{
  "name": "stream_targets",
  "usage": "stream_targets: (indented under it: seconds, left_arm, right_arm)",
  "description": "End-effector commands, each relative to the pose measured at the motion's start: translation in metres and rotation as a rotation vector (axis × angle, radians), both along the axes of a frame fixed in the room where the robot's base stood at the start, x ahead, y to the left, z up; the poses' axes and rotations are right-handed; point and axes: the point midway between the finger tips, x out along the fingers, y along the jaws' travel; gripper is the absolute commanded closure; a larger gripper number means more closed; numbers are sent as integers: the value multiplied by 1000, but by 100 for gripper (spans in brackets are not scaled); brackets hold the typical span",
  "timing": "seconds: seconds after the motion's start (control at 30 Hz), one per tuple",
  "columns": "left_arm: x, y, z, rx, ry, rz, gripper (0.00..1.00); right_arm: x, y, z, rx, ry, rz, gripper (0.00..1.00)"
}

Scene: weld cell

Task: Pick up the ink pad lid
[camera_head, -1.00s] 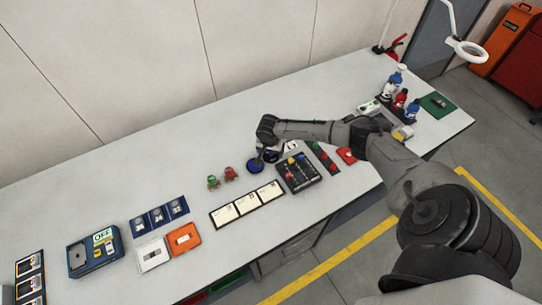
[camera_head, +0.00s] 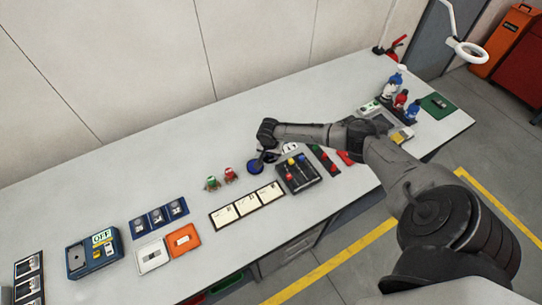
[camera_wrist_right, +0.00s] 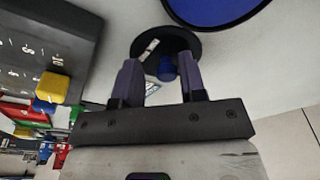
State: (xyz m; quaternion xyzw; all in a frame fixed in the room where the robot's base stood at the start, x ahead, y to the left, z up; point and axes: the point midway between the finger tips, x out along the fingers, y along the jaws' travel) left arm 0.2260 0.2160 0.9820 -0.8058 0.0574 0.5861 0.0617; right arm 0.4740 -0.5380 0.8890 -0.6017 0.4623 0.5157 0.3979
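The ink pad lid (camera_wrist_right: 166,45) is a black disc with a blue knob (camera_wrist_right: 166,69), seen in the right wrist view. It lies on the table beside the open blue ink pad (camera_wrist_right: 214,8). In the head view the blue ink pad (camera_head: 255,167) shows at the right hand, and the lid is mostly hidden behind the hand. My right gripper (camera_wrist_right: 162,66) is open, its fingers pointing at the lid. The blue knob appears between the two fingers, with a gap visible on the left side; contact on the right is unclear. My left gripper is not in view.
A dark box with coloured knobs (camera_head: 299,175) stands close to the right of the gripper. Green and red small figures (camera_head: 221,179) stand to the left. White cards (camera_head: 247,203) lie in front. Bare table lies behind the ink pad.

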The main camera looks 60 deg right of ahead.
Motion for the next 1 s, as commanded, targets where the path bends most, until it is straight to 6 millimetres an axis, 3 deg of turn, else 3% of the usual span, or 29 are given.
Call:
stream_targets:
  seconds: [0.33, 0.77, 1.0]
  left_arm:
    - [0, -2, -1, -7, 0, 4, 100]
    - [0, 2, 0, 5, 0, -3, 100]
    - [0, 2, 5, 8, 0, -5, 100]
  right_arm:
    - [-3, 1, -4, 1, 7, 1, 100]
    - [-3, 1, 1, 1, 8, 2, 100]
    - [-1, 0, 35, 1, 2, 3, 100]
